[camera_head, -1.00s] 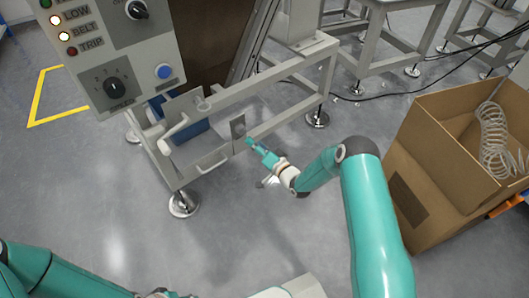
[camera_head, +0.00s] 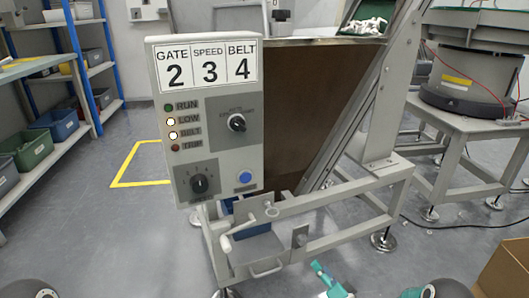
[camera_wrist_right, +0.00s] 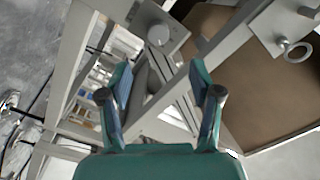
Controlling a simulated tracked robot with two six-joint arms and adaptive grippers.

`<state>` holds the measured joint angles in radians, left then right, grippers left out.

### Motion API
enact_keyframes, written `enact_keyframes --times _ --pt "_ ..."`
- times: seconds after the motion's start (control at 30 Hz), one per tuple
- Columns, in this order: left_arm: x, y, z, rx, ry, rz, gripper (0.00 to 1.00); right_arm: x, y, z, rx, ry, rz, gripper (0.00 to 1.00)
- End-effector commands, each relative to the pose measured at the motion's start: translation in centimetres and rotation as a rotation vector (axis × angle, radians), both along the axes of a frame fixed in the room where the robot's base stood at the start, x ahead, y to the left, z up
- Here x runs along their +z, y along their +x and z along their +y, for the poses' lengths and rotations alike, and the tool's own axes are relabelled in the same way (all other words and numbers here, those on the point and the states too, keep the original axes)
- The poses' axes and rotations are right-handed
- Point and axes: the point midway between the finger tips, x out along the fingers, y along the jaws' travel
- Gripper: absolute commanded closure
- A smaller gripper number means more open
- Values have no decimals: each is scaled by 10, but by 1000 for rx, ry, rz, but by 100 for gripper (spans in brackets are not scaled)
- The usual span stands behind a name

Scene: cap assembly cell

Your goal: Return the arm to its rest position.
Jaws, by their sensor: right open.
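My right gripper (camera_head: 318,267) shows at the bottom edge of the head view, in front of the machine frame, with most of its arm cut off. In the right wrist view the same gripper (camera_wrist_right: 160,80) has its two teal, blue-padded fingers spread apart with nothing between them. The machine's grey frame and brown panel lie beyond the fingers. My left gripper is not in view; only a dark, rounded part of my own body shows at the bottom left of the head view.
A control panel (camera_head: 212,130) with lamps and knobs stands on the machine's frame (camera_head: 345,222). A cardboard box (camera_head: 505,272) is at the bottom right. A shelf with bins (camera_head: 62,124) is at the left. Grey floor (camera_head: 110,235) is open between shelf and machine.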

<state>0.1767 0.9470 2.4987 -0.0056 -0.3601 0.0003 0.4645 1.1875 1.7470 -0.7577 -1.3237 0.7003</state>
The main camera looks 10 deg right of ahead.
Motion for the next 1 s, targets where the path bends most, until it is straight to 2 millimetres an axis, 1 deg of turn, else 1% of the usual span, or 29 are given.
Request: enact_keyframes --times 0.03,0.07,0.17,0.2,0.23,0.27,0.3,0.37,0.4,0.43,0.47,0.5,0.57,0.6,0.67,0.7,0.77,0.8,0.9,0.93,1.0 --pt "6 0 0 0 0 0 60 13 3 6 12 -3 -11 36" --pt "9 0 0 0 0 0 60 20 5 9 17 -5 -18 36" --pt "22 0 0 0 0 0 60 51 7 30 55 -4 -33 36" --pt "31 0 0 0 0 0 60 67 4 44 69 6 -20 36" --pt "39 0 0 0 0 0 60 75 -1 57 78 13 19 36" --pt "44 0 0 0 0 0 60 76 -8 67 81 10 72 36" --pt "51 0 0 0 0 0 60 72 -21 79 84 -10 158 36" --pt "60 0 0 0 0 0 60 59 -50 97 96 -65 314 36" --pt "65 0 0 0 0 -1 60 47 -75 106 111 -113 431 36" --pt "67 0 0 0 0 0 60 37 -94 111 127 -148 510 36" --pt "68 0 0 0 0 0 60 28 -114 114 142 -182 583 36" --pt "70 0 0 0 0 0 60 17 -139 118 166 -222 673 36" --pt "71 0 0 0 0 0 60 4 -176 121 206 -274 795 36" --pt "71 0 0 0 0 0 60 -3 -198 122 233 -302 865 36" --pt "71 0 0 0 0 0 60 -12 -229 123 272 -337 957 36" --pt "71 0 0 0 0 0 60 -16 -249 123 301 -356 1015 36" --pt "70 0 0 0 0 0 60 -22 -276 123 345 -381 1093 36" --pt "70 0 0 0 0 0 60 -24 -294 124 376 -396 1141 36" --pt "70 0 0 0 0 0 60 -28 -334 125 484 -443 1249 36" --pt "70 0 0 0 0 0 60 -28 -341 126 533 -470 1257 36" --pt "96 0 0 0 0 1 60 -2 -337 126 538 -483 1240 36"
